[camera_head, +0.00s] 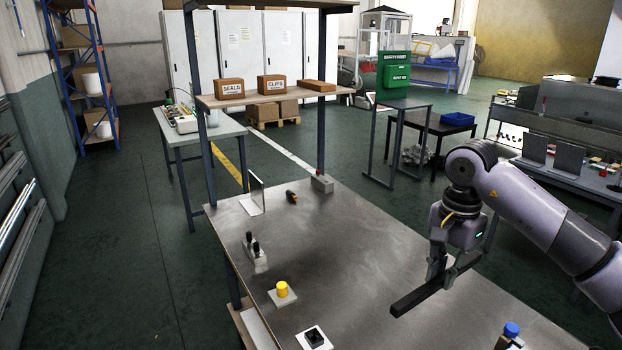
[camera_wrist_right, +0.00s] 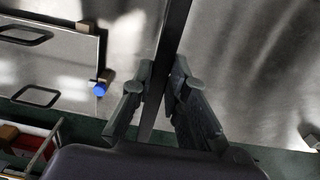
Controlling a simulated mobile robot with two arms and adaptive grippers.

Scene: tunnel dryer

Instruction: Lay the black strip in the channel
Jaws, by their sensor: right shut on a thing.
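The black strip (camera_head: 428,290) is a long, straight, dark bar in the head view. My right gripper (camera_head: 439,272) is shut on it over the right part of the metal table (camera_head: 355,260). The strip slants from lower left to upper right in the head view and appears to be held above the tabletop. In the right wrist view the strip (camera_wrist_right: 170,60) runs between the two fingers of my right gripper (camera_wrist_right: 160,95). I cannot make out a channel in either view. My left gripper is not in view.
A yellow knob (camera_head: 283,289), a black-topped block (camera_head: 314,337), a toggle fixture (camera_head: 255,252) and a blue-capped piece (camera_head: 511,329) stand on the table. A screwdriver-like tool (camera_head: 291,196) lies further back. The table's middle is clear. A shelf (camera_head: 265,97) with boxes rises behind.

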